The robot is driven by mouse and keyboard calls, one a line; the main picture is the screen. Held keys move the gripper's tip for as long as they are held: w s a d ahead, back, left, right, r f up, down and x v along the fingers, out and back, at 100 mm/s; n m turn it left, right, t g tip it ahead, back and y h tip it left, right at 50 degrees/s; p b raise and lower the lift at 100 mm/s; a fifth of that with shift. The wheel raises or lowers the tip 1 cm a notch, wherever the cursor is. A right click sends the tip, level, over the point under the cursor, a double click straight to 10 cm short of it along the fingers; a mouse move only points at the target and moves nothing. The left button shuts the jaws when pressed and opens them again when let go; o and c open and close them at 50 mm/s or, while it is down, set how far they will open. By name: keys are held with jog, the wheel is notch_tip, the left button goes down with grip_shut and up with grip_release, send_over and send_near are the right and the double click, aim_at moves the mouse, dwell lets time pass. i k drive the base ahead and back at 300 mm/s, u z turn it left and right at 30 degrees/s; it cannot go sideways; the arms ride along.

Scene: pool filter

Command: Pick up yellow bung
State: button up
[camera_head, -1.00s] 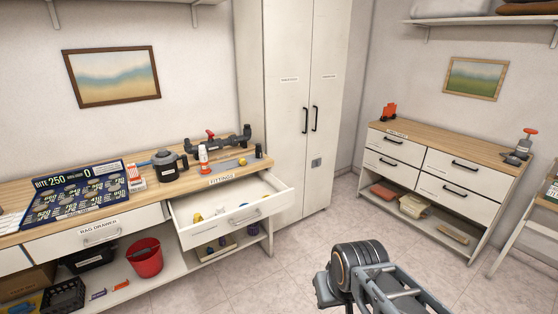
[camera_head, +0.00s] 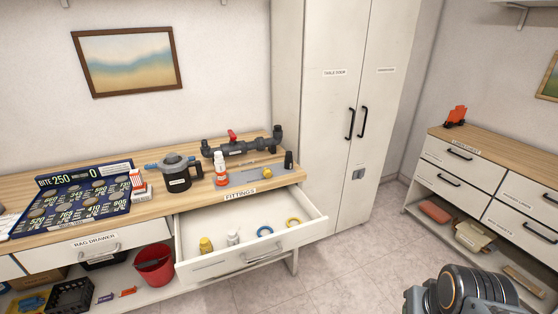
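The drawer labelled FITTINGS (camera_head: 316,228) stands open below the wooden bench. A small yellow stopper-like piece (camera_head: 206,245) sits near its front left and may be the yellow bung. A white fitting (camera_head: 233,237) stands just right of it. A blue ring (camera_head: 265,231) and a yellow ring (camera_head: 293,222) lie farther right in the drawer. A small round yellow thing (camera_head: 267,172) also sits on the bench top, too small to identify. Part of my arm shows at the bottom right, well away from the drawer. My gripper's fingers are out of view.
A red bucket (camera_head: 155,266) stands below. Floor (camera_head: 345,270) is clear before the cabinet.

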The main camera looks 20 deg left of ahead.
aim_at(267, 173)
jog(key=i, duration=3.1)
jog(key=u, duration=5)
